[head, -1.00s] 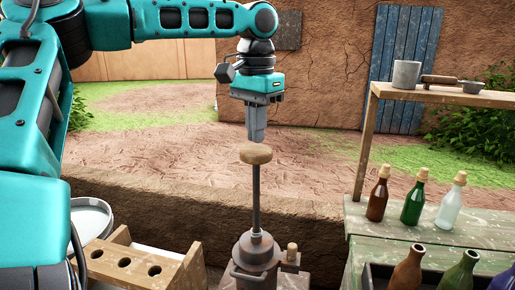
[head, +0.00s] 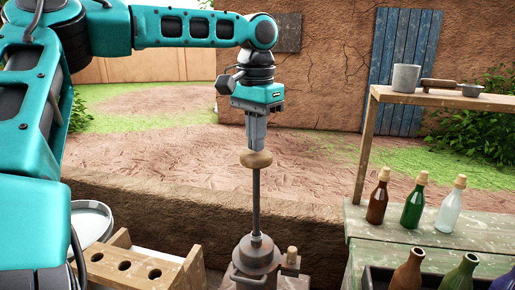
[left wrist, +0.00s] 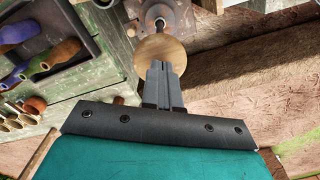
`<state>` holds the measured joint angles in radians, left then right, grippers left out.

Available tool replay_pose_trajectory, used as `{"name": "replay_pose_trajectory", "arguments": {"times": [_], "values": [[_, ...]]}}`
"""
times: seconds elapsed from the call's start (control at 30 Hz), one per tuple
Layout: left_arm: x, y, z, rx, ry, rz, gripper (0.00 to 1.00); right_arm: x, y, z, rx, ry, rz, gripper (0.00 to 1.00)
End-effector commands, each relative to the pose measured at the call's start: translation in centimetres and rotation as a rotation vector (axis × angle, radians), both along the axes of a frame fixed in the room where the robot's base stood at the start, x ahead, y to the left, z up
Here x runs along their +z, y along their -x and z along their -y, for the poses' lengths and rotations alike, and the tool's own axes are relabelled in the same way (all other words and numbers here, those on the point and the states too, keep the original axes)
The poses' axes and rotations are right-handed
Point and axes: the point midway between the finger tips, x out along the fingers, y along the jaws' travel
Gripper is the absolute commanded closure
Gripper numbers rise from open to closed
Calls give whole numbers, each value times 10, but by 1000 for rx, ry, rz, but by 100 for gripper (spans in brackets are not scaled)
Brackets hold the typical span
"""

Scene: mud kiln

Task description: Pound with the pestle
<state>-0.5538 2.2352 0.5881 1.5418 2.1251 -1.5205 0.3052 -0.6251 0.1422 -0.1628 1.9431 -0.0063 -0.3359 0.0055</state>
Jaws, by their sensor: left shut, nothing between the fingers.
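The pestle is a dark upright rod (head: 256,202) with a round wooden knob (head: 256,159) on top. Its lower end goes into a metal pot-like mortar (head: 256,258), which hides the tip. My left gripper (head: 257,149) is shut and empty, pointing straight down onto the knob. Its fingertips meet the top of the knob in the head view and seem to touch it. In the left wrist view the closed fingers (left wrist: 161,70) overlap the wooden knob (left wrist: 160,56), with the mortar (left wrist: 165,18) beyond. My right gripper is not in view.
A wooden rack with holes (head: 125,266) and a pale bucket (head: 90,222) stand at left. At right, corked bottles (head: 412,206) stand on a green bench (head: 400,238), below a shelf (head: 440,97) with a grey cup. A low mud wall (head: 170,205) runs behind the mortar.

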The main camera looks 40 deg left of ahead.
Motion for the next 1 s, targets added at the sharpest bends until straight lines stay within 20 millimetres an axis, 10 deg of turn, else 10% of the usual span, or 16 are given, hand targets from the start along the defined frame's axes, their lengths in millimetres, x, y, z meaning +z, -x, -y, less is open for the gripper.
{"name": "replay_pose_trajectory", "arguments": {"times": [0.5,1.0], "values": [[8,0,0,0,1,0,100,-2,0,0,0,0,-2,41],[-35,0,0,1,1,-1,100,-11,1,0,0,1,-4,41]]}}
